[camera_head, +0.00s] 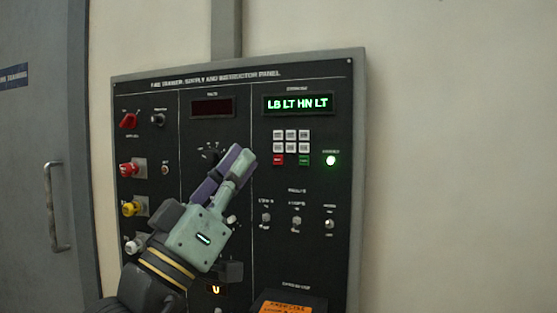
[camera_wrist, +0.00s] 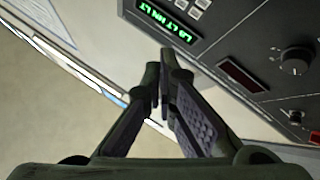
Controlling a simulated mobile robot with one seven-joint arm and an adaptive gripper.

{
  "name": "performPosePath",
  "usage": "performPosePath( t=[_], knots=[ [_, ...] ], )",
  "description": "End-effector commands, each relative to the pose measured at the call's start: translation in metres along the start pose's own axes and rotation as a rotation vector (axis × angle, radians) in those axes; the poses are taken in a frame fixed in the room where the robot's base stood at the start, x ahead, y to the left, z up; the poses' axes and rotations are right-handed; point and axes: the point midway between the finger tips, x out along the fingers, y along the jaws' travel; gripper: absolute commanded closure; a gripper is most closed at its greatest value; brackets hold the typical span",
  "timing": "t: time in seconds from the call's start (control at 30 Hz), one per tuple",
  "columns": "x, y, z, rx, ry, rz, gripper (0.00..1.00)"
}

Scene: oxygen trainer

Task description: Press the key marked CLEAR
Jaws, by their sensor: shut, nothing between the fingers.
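The black instructor panel (camera_head: 220,255) carries a small keypad of white keys (camera_head: 291,135) in rows, with a red key (camera_head: 278,160) and a green key (camera_head: 303,160) below them. The key lettering is too small to read, so I cannot tell which is CLEAR. My gripper (camera_head: 243,160) is shut and empty, in front of the panel, with its tips just left of the red key in the head view. Whether it touches the panel is unclear. In the wrist view, the fingertips (camera_wrist: 164,78) meet below the lit green display (camera_wrist: 168,25); a few white keys (camera_wrist: 196,7) show at the top.
The display (camera_head: 298,104) reads "LB LT HN LT". Toggle switches (camera_head: 297,222) sit below. Red (camera_head: 132,168) and yellow (camera_head: 132,208) knobs stand out at left. An orange label (camera_head: 285,307) is at the bottom.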

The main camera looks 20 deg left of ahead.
Motion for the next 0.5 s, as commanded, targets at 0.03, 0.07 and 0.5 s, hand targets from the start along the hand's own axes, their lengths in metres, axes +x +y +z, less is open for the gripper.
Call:
performPosePath(
  t=[0.03,0.07,0.5],
  knots=[
    [0.002,-0.002,0.002,-0.002,-0.001,0.000,1.00],
    [0.004,-0.003,0.003,-0.002,-0.002,0.000,1.00],
    [0.044,-0.033,0.033,-0.002,-0.001,-0.001,1.00]
  ],
)
